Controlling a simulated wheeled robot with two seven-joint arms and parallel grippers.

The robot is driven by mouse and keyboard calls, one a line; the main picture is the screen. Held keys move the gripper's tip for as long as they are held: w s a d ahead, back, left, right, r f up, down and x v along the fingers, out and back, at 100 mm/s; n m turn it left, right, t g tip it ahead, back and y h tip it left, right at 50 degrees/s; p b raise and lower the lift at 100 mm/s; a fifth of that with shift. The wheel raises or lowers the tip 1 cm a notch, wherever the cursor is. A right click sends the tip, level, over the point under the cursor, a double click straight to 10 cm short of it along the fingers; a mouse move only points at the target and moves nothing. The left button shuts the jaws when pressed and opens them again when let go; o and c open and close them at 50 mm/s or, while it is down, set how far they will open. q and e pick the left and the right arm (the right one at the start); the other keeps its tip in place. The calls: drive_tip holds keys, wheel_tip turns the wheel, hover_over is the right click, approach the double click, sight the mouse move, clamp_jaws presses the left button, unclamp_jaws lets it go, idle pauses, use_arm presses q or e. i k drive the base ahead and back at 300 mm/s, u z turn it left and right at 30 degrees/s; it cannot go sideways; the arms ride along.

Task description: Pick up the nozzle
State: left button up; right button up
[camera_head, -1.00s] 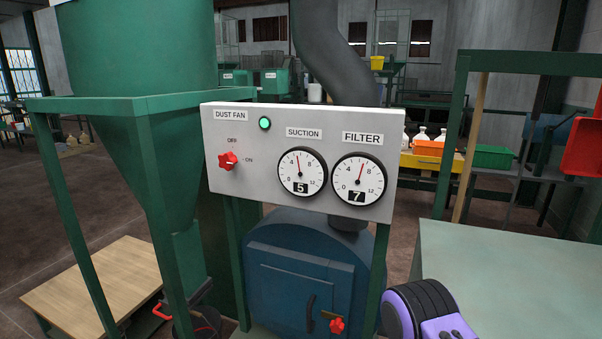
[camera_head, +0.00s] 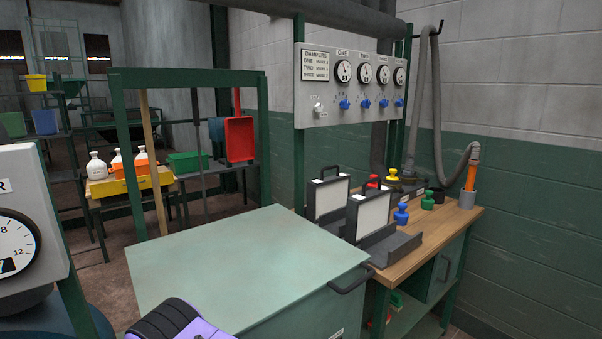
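What looks like the nozzle is an orange tube (camera_head: 472,172) at the end of a grey ribbed hose (camera_head: 437,110). It stands nearly upright in a grey cup-like holder (camera_head: 467,200) at the right end of a wooden-topped bench (camera_head: 440,222), close to the wall. Its lower end is hidden inside the holder. The hose loops down from a wall hook. A purple and black part of my arm shows at the bottom edge, far from the nozzle. Neither gripper is in view.
A large pale green cabinet top (camera_head: 240,262) fills the near middle, bare. Two framed filter panels (camera_head: 328,197) and several coloured knobbed pieces, one blue (camera_head: 401,214), stand on the bench left of the holder. A damper gauge panel (camera_head: 350,85) is above.

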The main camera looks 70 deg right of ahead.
sight(473, 163)
drive_tip(key=z, duration=3.25)
